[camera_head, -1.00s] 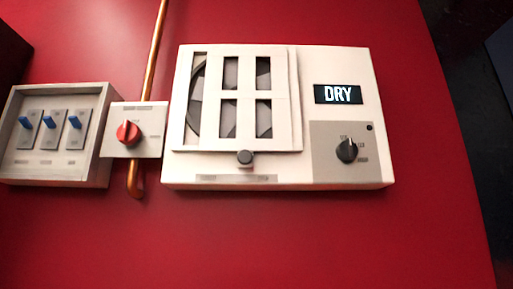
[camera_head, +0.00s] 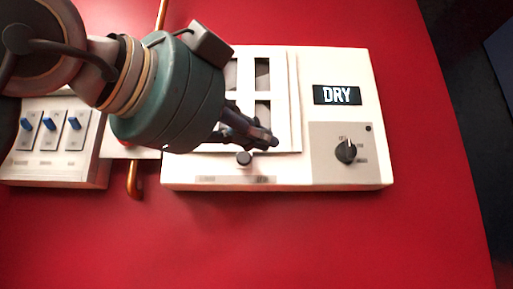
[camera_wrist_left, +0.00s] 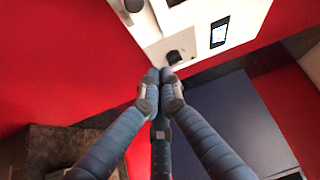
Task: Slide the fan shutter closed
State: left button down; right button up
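The white slatted fan shutter (camera_head: 288,100) sits on the front of a white unit, partly hidden behind my left arm. Its dark round knob (camera_head: 244,158) stands at the lower edge; a dark knob (camera_wrist_left: 132,6) also shows at the top of the left wrist view. My left gripper (camera_head: 273,141) is in front of the shutter's lower part, just above and right of the knob in the picture. Its fingertips (camera_wrist_left: 160,75) are together with nothing between them. I cannot tell whether they touch the shutter. My right gripper is not in view.
A box with blue switches (camera_head: 50,123) and a copper pipe (camera_head: 134,180) are at left. The red surface below is clear.

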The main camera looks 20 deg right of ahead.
pick_arm(q)
jog(key=shift+a+r+n+t+y, duration=0.6)
jog(key=shift+a+r+n+t, duration=0.1)
jog(key=shift+a+t, duration=0.15)
jog(key=shift+w, duration=0.15)
